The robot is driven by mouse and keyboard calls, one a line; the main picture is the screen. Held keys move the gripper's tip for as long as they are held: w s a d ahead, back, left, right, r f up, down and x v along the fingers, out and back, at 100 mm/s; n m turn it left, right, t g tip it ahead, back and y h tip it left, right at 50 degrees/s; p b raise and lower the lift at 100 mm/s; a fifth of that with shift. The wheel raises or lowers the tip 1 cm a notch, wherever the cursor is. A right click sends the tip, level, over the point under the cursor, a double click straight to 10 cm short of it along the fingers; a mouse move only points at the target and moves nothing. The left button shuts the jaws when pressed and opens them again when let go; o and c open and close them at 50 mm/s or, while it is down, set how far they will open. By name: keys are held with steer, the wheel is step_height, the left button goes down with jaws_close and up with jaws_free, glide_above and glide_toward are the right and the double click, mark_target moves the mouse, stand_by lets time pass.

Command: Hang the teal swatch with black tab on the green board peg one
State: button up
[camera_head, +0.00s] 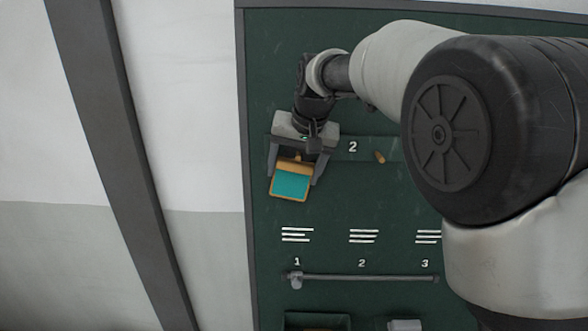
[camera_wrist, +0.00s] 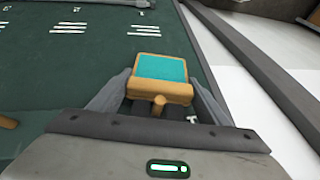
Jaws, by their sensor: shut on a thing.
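In the wrist view, the swatch (camera_wrist: 160,67) sits between the fingers of my gripper (camera_wrist: 158,88). A wooden peg (camera_wrist: 159,103) shows at the middle of the swatch's top bar, beside a partly hidden white mark. I cannot tell whether the bar's hole is around this peg. My gripper hides most of the first label in the head view.
Below are white printed lines, a grey rail (camera_head: 365,278) and a dark bin (camera_head: 317,320). A grey post (camera_head: 118,150) stands left of the board. My arm covers the right side.

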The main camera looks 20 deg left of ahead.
stand_by(0.3)
steer(key=o, duration=1.1)
steer(key=shift+o, duration=0.2)
steer(key=shift+r, duration=0.15)
steer(key=v, duration=1.7)
steer(key=s+d, duration=0.2)
steer(key=d, duration=0.6)
steer(key=s+d+f+m+t+h, duration=0.1)
steer(key=s+d+f, duration=0.6)
steer(key=s+d, duration=0.3)
steer(key=s+d+f+m+t+h, duration=0.1)
steer(key=s+d+f+h, duration=0.1)
steer(key=s+d+f, duration=0.6)
steer(key=s+d, duration=0.2)
steer(key=d, duration=0.2)
steer(key=shift+d+m, duration=0.2)
steer(key=shift+m, duration=0.2)
